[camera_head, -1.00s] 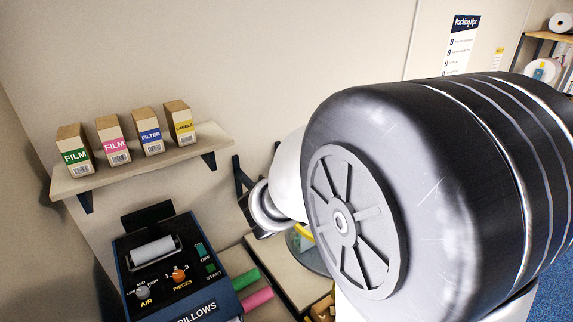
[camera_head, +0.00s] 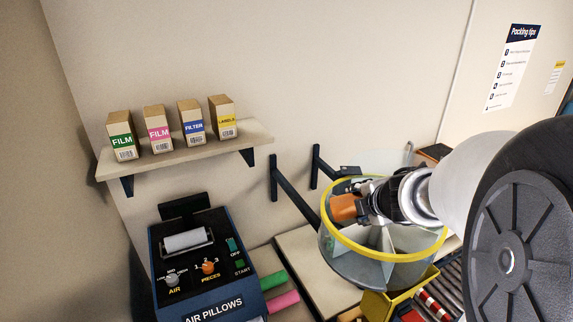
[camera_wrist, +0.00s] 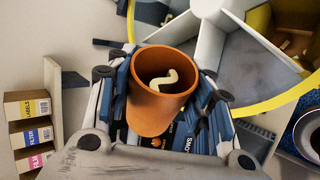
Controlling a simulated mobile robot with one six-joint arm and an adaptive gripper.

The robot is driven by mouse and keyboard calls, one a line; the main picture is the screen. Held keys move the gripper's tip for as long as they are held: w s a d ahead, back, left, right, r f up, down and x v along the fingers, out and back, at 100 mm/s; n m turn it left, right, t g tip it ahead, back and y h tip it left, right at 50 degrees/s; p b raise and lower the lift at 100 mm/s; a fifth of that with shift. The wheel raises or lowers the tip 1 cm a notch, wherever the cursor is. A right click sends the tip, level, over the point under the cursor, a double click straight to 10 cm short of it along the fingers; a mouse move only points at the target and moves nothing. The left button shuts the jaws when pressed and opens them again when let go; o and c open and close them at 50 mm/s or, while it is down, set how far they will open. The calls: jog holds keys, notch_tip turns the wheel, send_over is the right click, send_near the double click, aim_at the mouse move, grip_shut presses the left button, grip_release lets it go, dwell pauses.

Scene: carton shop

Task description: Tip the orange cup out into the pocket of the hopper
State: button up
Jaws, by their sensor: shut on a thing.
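My gripper (camera_head: 360,205) is shut on the orange cup (camera_head: 343,208), at the back left of the hopper's yellow rim (camera_head: 338,243) in the head view. In the wrist view the cup (camera_wrist: 153,110) sits between my fingers (camera_wrist: 165,125), its open mouth toward the camera. A cream curled piece (camera_wrist: 162,80) lies inside it. The clear round hopper has pale dividers (camera_head: 385,240) that split it into pockets. My arm hides the hopper's right back part.
A blue air pillow machine (camera_head: 205,265) stands left of the hopper. A wall shelf (camera_head: 180,155) with several small boxes is above it. Dark brackets (camera_head: 290,190) rise behind the hopper. A yellow bin (camera_head: 400,300) and a roller conveyor (camera_head: 450,275) are at the lower right.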

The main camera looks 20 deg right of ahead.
jog(key=f+m+y+b, duration=0.1)
jog(key=b, duration=0.1)
jog(key=f+m+t+y+b, duration=0.1)
jog(key=b, duration=0.1)
jog(key=shift+s+d+t+y, duration=0.1)
jog(key=shift+d+t+y, duration=0.2)
jog(key=shift+y, duration=0.1)
jog(key=shift+s+d+m+t+y, duration=0.1)
jog(key=shift+d+m+t+y, duration=0.05)
jog(key=shift+m+t+y, duration=0.5)
jog(key=shift+d+f+m+t+y, duration=0.15)
jog(key=shift+d+m+t+y, duration=0.15)
jog(key=shift+m+t+y, duration=0.35)
jog(key=shift+s+m+t+y, duration=0.1)
jog(key=shift+m+t+y, duration=0.2)
jog(key=shift+m+y, duration=0.1)
